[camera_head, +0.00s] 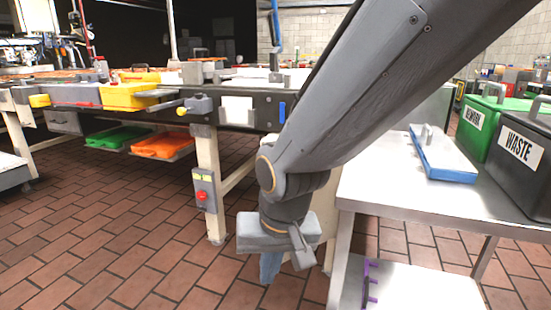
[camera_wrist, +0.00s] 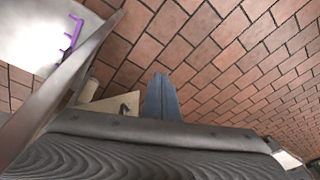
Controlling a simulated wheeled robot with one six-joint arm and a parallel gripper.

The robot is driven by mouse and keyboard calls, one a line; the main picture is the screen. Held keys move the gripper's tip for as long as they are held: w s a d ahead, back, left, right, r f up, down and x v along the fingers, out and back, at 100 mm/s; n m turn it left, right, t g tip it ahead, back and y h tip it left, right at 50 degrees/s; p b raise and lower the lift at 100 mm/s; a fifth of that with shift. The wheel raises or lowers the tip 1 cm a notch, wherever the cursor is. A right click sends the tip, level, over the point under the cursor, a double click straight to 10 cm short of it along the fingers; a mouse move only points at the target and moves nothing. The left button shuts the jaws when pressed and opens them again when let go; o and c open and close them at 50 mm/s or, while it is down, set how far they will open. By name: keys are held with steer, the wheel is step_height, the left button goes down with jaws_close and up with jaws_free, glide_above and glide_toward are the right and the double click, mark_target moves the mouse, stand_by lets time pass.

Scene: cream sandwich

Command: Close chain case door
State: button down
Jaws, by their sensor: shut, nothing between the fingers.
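My gripper (camera_head: 270,267) hangs low over the brick floor, between the conveyor machine and the steel table. In the wrist view its blue-grey fingers (camera_wrist: 160,96) are together, with nothing between them, and point at the floor tiles. The machine's long black side (camera_head: 240,112) carries a small grey box with a yellow knob (camera_head: 198,104), a white panel and a blue strip. I cannot tell which part is the chain case door, nor whether it is open. My arm hides part of the machine's right end.
The steel table (camera_head: 400,195) on the right holds a blue-edged tray (camera_head: 441,153), a green bin (camera_head: 485,127) and a black WASTE bin (camera_head: 522,155). A purple rack (camera_head: 369,283) is on its lower shelf. A machine leg carries a red button box (camera_head: 203,190). The floor at left is clear.

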steer(key=w+d+r+m+t+y+p, duration=0.25)
steer(key=w+r+m+p, duration=0.5)
steer(key=p, duration=0.95)
steer(key=w+d+r+m+t+y+p, duration=0.1)
steer(key=w+d+r+m+t+p, duration=0.4)
steer(key=p, duration=1.2)
steer(key=w+a+f+g+p, duration=0.1)
steer(key=w+a+f, duration=0.3)
steer(key=w, duration=0.5)
steer(key=shift+a+f+m+g+p, duration=0.15)
steer(key=shift+a+m+g+p, duration=0.4)
steer(key=shift+a, duration=0.65)
steer(key=shift+w, duration=0.1)
